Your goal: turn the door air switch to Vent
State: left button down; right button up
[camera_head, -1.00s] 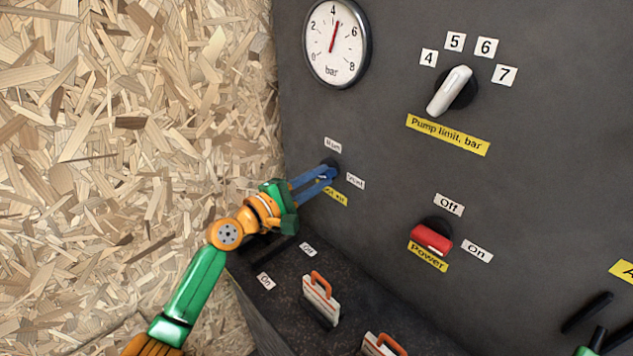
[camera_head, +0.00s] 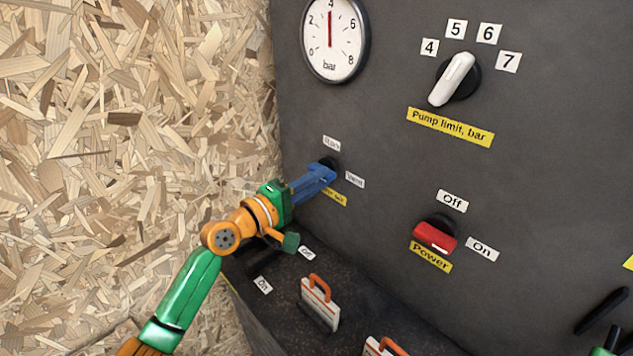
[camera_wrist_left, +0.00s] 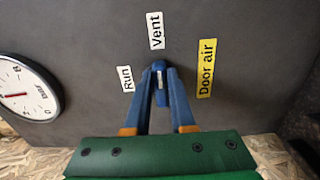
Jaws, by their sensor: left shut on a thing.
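The door air switch (camera_wrist_left: 161,97) is a small blue knob with a white mark, seen in the left wrist view between my fingers. Its handle points up in that view, roughly towards the "Vent" label (camera_wrist_left: 155,30). The "Run" label (camera_wrist_left: 126,78) is to its left and the yellow "Door air" label (camera_wrist_left: 206,68) to its right. My left gripper (camera_wrist_left: 160,78) is shut on the knob, a finger on each side. In the head view my left gripper (camera_head: 326,172) reaches the panel from the left and partly hides the switch.
The dark panel (camera_head: 390,200) also carries a bar gauge (camera_head: 334,40), a white pump limit knob (camera_head: 454,80) and a red power switch (camera_head: 435,237). Orange-and-white handled pieces (camera_head: 319,302) stand on the ledge below my left arm. Chipboard (camera_head: 130,130) fills the left.

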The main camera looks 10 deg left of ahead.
pick_arm(q)
jog(key=shift+r, duration=0.15)
jog(key=c, duration=1)
grip_release()
jog(key=shift+o, duration=1.2)
jog(key=shift+w, duration=0.1)
jog(key=b+v, duration=0.1)
jog(key=v, duration=0.6)
